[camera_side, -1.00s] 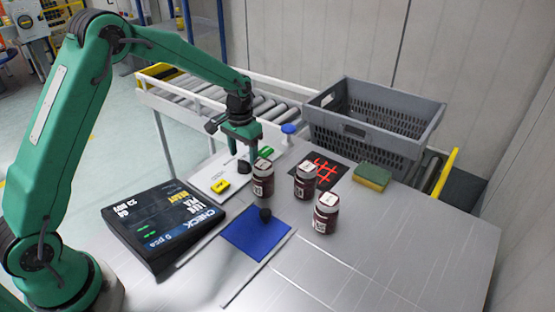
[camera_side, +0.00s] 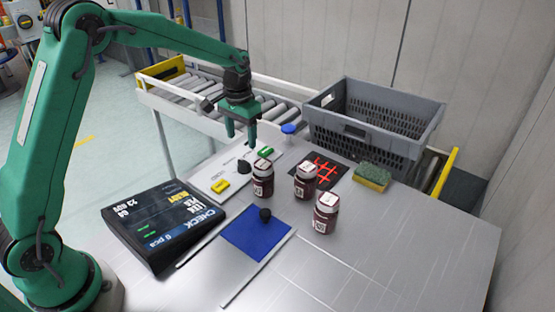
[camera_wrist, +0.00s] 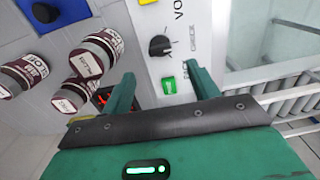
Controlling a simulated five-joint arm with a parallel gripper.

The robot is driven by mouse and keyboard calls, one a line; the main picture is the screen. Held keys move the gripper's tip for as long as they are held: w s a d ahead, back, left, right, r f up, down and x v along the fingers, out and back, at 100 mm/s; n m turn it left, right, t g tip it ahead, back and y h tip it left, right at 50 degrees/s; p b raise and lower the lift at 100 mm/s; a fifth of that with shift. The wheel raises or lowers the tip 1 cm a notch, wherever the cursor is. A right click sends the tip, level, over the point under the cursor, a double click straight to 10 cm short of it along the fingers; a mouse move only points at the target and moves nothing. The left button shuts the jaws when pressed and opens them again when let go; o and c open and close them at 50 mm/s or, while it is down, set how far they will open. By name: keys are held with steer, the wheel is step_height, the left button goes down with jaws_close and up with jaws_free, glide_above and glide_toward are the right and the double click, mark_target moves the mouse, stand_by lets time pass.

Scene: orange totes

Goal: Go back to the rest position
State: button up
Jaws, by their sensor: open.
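My green gripper (camera_side: 241,138) is open and empty, raised above the back of the table behind the jars. In the wrist view my gripper (camera_wrist: 160,90) shows two spread fingers with nothing between them, over a white panel with a black knob (camera_wrist: 160,46) and a green button (camera_wrist: 168,86). The same white panel (camera_side: 212,187) shows in the side view with a yellow button. Three dark red jars with white lids stand upright on the table: one by the panel (camera_side: 263,182), one in the middle (camera_side: 305,184) and one nearer the front (camera_side: 326,217).
A grey crate (camera_side: 365,140) stands at the back right. A roller conveyor (camera_side: 200,95) runs behind the table. A black display box (camera_side: 160,228), a blue mat (camera_side: 250,236) with a dark knob and a green-yellow sponge (camera_side: 373,175) lie around. The front right is clear.

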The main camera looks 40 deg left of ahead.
steer(key=s+d+r+t, duration=0.1)
steer(key=s+r+t, duration=0.3)
steer(key=s+r, duration=1.3)
steer(key=s+f+t, duration=0.1)
steer(key=s+f, duration=0.2)
steer(key=s, duration=0.8)
steer(key=shift+s+d+t, duration=0.25)
steer(key=shift+t, duration=0.05)
